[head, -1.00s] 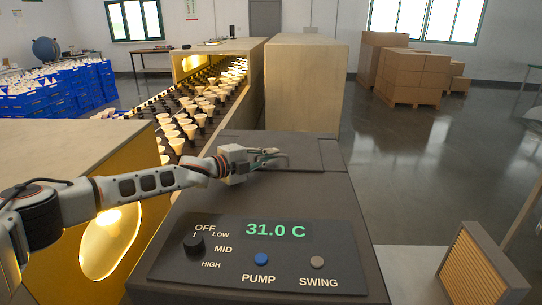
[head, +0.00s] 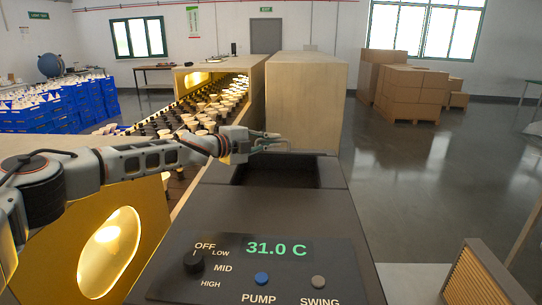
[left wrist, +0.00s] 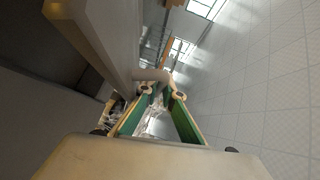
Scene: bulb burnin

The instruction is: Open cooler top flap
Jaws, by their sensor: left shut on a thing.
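The cooler (head: 210,225) is a dark box with a sloping control panel reading 31.0 C. A dark rectangular opening (head: 282,178) shows in its top. The top flap (head: 300,156) appears raised at the far side of this opening, seen nearly edge-on, so its angle is hard to tell. My left gripper (head: 268,144) is above the far edge of the opening, shut on the flap's handle. In the left wrist view, the pale handle (left wrist: 150,75) lies at the green-padded fingertips of that gripper (left wrist: 162,92). My right gripper is not in view.
The panel has a black knob (head: 194,262), a blue pump button (head: 262,279) and a grey swing button (head: 319,282). A conveyor of bulbs (head: 205,115) runs behind my left arm. A tall beige cabinet (head: 305,100) stands behind the cooler.

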